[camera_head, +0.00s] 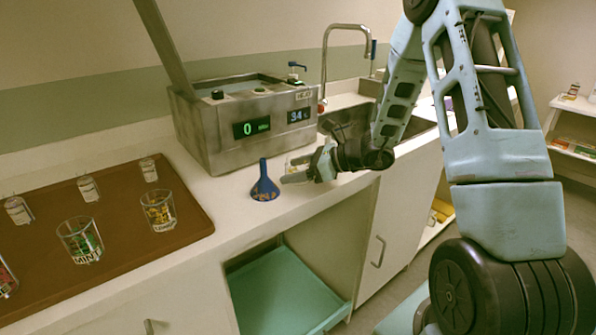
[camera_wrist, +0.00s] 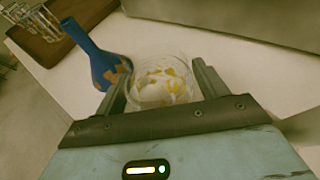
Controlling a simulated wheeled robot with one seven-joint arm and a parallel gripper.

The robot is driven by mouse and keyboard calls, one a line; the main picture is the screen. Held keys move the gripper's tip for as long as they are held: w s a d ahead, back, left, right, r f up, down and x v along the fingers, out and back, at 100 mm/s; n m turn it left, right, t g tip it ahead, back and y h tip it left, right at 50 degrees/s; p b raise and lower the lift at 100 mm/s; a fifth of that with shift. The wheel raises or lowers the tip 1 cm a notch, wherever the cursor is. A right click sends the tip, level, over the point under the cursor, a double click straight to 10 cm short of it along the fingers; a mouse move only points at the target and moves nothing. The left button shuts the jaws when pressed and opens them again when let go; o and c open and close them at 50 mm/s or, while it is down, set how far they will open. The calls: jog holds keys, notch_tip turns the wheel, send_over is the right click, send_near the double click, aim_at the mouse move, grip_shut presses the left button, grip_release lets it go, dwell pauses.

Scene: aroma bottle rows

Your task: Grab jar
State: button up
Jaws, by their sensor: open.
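A clear glass jar (camera_wrist: 160,82) with yellow and white markings stands on the white counter, between the two open fingers of my gripper (camera_wrist: 160,90) in the wrist view. In the head view the jar (camera_head: 299,160) is mostly hidden behind my gripper (camera_head: 290,173). The fingers sit on either side of the jar; I cannot tell whether they touch it.
A blue funnel (camera_head: 265,184) stands close left of the jar. A grey water bath (camera_head: 215,150) with a raised lid is behind. A brown tray (camera_head: 130,235) at left bears several jars and small bottles. A sink (camera_head: 350,122) with a faucet is at right.

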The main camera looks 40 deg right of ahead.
jog(key=shift+w+a+f, duration=0.2)
jog(key=shift+w+a, duration=0.1)
jog(key=shift+w, duration=0.1)
jog(key=c, duration=0.8)
jog(key=shift+o, duration=0.2)
jog(key=shift+r, duration=0.1)
